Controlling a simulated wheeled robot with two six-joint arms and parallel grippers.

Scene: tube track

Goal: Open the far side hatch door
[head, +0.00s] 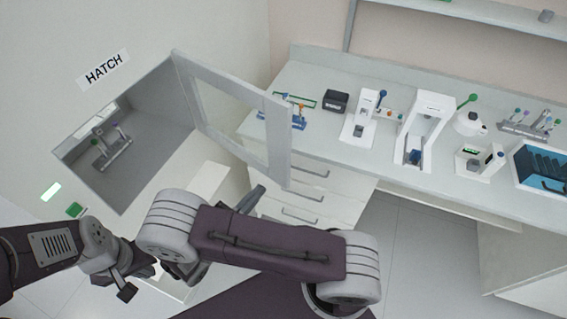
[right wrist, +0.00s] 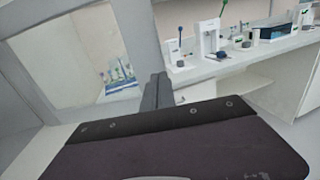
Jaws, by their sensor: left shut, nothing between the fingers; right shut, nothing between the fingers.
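The hatch (head: 135,165) is a grey box opening in the left wall under a HATCH sign (head: 104,69). Its near door (head: 275,135), a pale frame with a clear pane, stands swung out to the right. A pale panel (head: 92,116) shows at the back of the hatch; I cannot tell whether it is the far side door or how it stands. My right gripper (head: 250,198) is shut and empty, beside the door's lower part; its fingers show in the right wrist view (right wrist: 155,92). My left gripper (head: 125,291) is shut and empty, below the hatch.
A rack with tubes (head: 112,150) stands inside the hatch. A lit panel (head: 51,190) and green button (head: 75,210) are on the wall at its lower left. The bench (head: 335,137) at right carries lab devices and racks; drawers (head: 300,192) stand beneath.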

